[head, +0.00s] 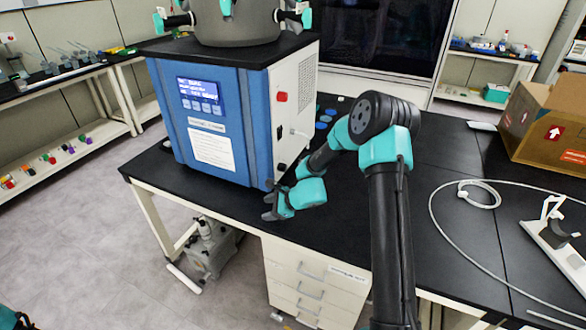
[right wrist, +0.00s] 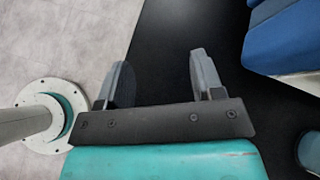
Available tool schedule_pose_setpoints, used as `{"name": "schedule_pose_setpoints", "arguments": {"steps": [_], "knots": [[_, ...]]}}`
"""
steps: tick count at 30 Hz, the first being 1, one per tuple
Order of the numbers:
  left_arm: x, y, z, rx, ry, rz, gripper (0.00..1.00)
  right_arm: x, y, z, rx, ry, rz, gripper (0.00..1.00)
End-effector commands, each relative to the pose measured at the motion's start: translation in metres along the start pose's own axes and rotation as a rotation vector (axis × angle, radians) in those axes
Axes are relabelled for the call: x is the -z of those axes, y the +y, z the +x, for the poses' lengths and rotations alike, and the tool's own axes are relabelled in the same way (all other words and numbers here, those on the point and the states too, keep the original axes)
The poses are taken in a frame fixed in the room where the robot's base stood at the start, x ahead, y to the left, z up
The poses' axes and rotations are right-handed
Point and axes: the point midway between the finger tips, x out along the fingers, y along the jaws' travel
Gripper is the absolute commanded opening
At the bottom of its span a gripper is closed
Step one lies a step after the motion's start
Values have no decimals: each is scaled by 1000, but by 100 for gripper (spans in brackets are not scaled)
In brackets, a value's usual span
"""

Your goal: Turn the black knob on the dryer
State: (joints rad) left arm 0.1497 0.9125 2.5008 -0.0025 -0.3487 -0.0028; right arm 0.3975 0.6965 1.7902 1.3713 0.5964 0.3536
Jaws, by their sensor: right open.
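The dryer (head: 232,110) is a blue box with a white side panel, standing on the black bench. Its blue corner also shows at the upper right in the right wrist view (right wrist: 285,40). Small dark parts sit on the side panel, one mid-height (head: 279,131) and one low near the front edge (head: 281,167); I cannot tell which is the black knob. My right gripper (head: 268,200) is just in front of the dryer's lower right corner, apart from the panel. In the right wrist view its two fingers (right wrist: 158,78) are spread with nothing between them.
A dark chamber (head: 236,22) with teal-handled valves stands on the dryer. White drawers (head: 315,280) are under the bench. A cardboard box (head: 550,120), white tubing (head: 437,220) and a white stand (head: 555,250) lie right. The bench behind my right arm is partly clear.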

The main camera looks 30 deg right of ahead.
Motion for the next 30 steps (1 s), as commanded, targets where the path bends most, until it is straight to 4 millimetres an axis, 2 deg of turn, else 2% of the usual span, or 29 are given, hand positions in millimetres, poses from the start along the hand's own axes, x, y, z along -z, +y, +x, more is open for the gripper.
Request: {"name": "schedule_pose_setpoints", "arguments": {"steps": [5, 8, 13, 15, 18, 22, 30], "knots": [[0, 0, 0, 0, 0, -1, 61, 21, -30, -28, 60, -116, 165, 61], [0, 0, 0, 0, 0, -1, 61, 36, -50, -54, 101, -212, 274, 61], [0, 0, 0, 0, 0, 0, 61, 67, -86, -112, 175, -408, 451, 61], [0, 0, 0, 0, 0, 0, 61, 77, -96, -135, 198, -479, 500, 61], [0, 0, 0, 0, 0, 0, 61, 86, -104, -159, 215, -552, 542, 61], [0, 0, 0, 0, 0, 0, 61, 90, -108, -171, 222, -589, 561, 61], [0, 0, 0, 0, 0, 0, 61, 90, -108, -171, 221, -591, 561, 61]]}}
